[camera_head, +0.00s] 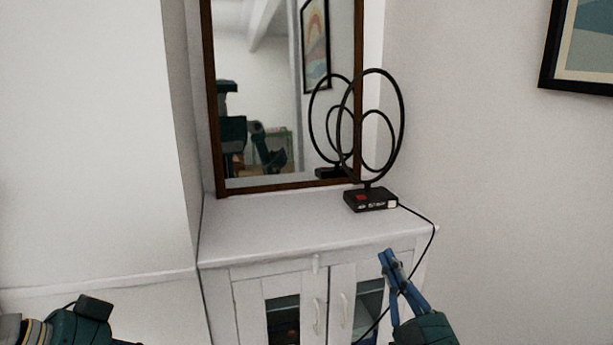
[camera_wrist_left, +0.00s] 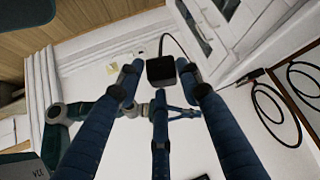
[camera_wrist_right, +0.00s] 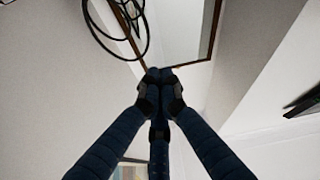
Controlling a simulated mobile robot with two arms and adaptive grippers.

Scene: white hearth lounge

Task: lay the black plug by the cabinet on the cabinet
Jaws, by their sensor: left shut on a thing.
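The black plug (camera_wrist_left: 160,70) is a small dark block with a cord, between the fingers of my left gripper (camera_wrist_left: 159,85) in the left wrist view, which is shut on it. In the head view only part of my left arm shows at the lower left; its fingertips and the plug are out of view. The white cabinet (camera_head: 268,232) stands in the middle, with a flat, mostly bare top. My right gripper (camera_head: 389,260) is shut and empty, in front of the cabinet's right side; its fingertips meet in the right wrist view (camera_wrist_right: 160,75).
A black antenna with rings on a dark base (camera_head: 371,199) stands on the cabinet's right back. Its cord (camera_head: 433,235) hangs over the right edge. A wood-framed mirror (camera_head: 212,110) stands behind. The top's left and middle are free.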

